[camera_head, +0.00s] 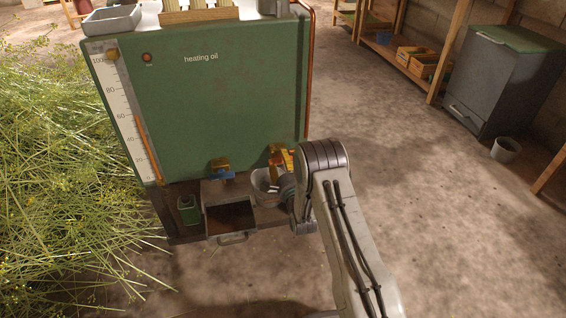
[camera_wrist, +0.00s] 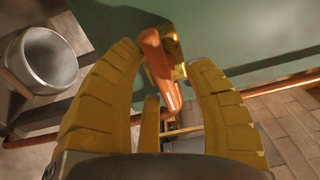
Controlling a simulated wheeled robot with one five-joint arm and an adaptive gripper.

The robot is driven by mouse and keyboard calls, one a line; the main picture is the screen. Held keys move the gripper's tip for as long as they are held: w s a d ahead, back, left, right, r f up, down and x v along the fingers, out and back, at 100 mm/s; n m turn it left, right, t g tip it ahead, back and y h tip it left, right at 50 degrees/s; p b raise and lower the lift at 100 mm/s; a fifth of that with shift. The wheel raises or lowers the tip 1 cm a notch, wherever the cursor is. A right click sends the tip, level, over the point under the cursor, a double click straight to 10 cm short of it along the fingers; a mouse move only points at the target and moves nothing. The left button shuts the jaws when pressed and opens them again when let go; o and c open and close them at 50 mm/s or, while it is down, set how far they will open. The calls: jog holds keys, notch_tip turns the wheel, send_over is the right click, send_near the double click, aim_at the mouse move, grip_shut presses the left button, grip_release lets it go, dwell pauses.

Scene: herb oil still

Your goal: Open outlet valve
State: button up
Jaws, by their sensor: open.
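A valve with a brass body (camera_wrist: 174,44) and an orange lever handle (camera_wrist: 157,64) sits on the green tank face in the wrist view. My gripper (camera_wrist: 164,58) is open, with one yellow finger on each side of the handle. The handle lies between the fingers; I cannot tell whether either finger touches it. In the head view my gripper (camera_head: 277,160) is at the tank's lower right, and it largely hides this valve. Another valve with a blue handle (camera_head: 221,173) is on the tank front to its left.
The green tank (camera_head: 215,105) is labelled "heating oil" and has a gauge (camera_head: 128,115) at left. Below are a grey bucket (camera_head: 262,196), an open drawer (camera_head: 230,236) and a green can (camera_head: 188,212). Cut herbs (camera_head: 60,180) cover the left floor. The right floor (camera_head: 430,220) is largely clear.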

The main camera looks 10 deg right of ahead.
jog(key=shift+s, duration=0.1)
jog(key=s, duration=1.1)
jog(key=shift+s, duration=0.4)
jog(key=shift+r, duration=0.1)
notch_tip(320, 180, up, 30)
jog(key=s+n+g+p, duration=0.2)
jog(key=n+g+p, duration=0.5)
jog(key=p, duration=1.3)
jog(key=s+r+n+g+p, duration=0.7)
jog(key=s+r+n+p, duration=0.4)
jog(key=s+r+p, duration=1.1)
jog(key=s+r, duration=0.7)
jog(key=s, duration=0.1)
jog(key=shift+a+r+n, duration=0.2)
jog(key=shift+r+n, duration=0.05)
jog(key=shift+n, duration=0.05)
